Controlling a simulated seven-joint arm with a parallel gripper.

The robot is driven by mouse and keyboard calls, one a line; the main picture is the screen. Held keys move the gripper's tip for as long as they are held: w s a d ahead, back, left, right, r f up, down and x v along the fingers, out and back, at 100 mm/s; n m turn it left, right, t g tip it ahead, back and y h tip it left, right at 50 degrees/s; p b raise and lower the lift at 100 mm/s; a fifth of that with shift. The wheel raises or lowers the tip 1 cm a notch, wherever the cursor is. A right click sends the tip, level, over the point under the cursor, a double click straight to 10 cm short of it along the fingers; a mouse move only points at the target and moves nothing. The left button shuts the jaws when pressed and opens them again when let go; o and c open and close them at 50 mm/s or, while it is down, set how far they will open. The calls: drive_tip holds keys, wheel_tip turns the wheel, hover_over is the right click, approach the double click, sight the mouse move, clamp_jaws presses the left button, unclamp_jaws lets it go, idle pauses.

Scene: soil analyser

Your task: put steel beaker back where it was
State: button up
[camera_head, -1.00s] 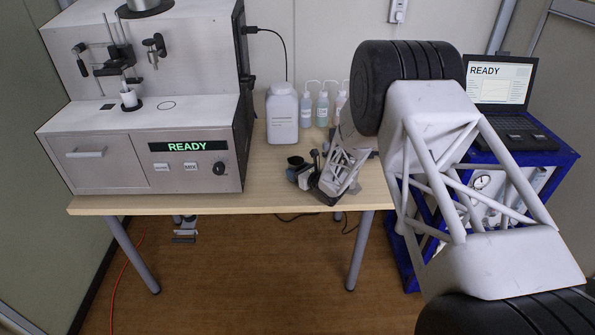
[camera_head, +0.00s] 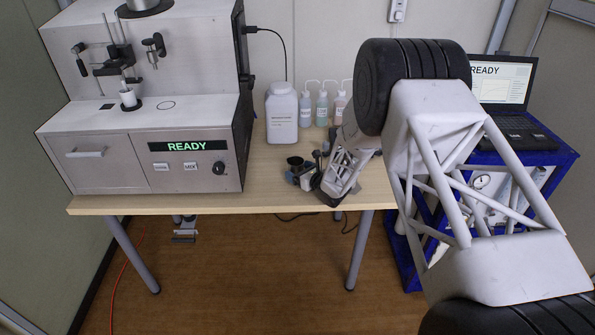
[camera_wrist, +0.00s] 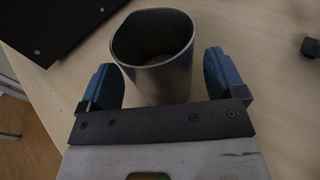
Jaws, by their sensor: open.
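The steel beaker (camera_wrist: 165,75) stands upright on the wooden table in the wrist view, with its open mouth showing and looking empty. In the head view the beaker (camera_head: 295,161) is a small dark cup near the table's front right part. My gripper (camera_wrist: 160,68) is open, with one blue finger on each side of the beaker and a visible gap at both sides. In the head view my gripper (camera_head: 303,177) is low over the table, just in front of the beaker. The beaker's lower part is partly hidden there.
A white jar (camera_head: 282,115) and several wash bottles (camera_head: 322,108) stand behind the beaker. The soil analyser (camera_head: 150,155) fills the table's left side. A laptop (camera_head: 503,95) sits on a blue frame at the right. A dark flat object (camera_wrist: 60,25) lies at upper left in the wrist view.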

drive_tip(key=shift+v, duration=5.4)
drive_tip(key=s+d+r+m+h, duration=0.1)
drive_tip(key=d+r+m+h, duration=0.15)
drive_tip(key=r+m, duration=0.4)
drive_tip(key=d+r+m+h, duration=0.25)
drive_tip(key=r+m, duration=0.25)
drive_tip(key=r, duration=0.3)
drive_tip(key=s+d+r+m+g+h, duration=0.2)
drive_tip(key=s+d+r+m+h, duration=0.25)
drive_tip(key=s+r+m, duration=0.55)
drive_tip(key=s+r+m+g, duration=0.2)
drive_tip(key=s+m, duration=0.5)
drive_tip(key=s, duration=0.5)
drive_tip(key=s+a+r+m+g, duration=0.1)
drive_tip(key=s+r+m+g, duration=0.2)
drive_tip(key=s+m, duration=0.5)
drive_tip(key=s+r+m+g, duration=0.3)
drive_tip(key=s+m, duration=0.4)
drive_tip(key=s, duration=0.9)
drive_tip(key=shift+s+a+r+h, duration=0.25)
drive_tip(key=shift+a+r+h, duration=0.15)
drive_tip(key=shift+r, duration=0.2)
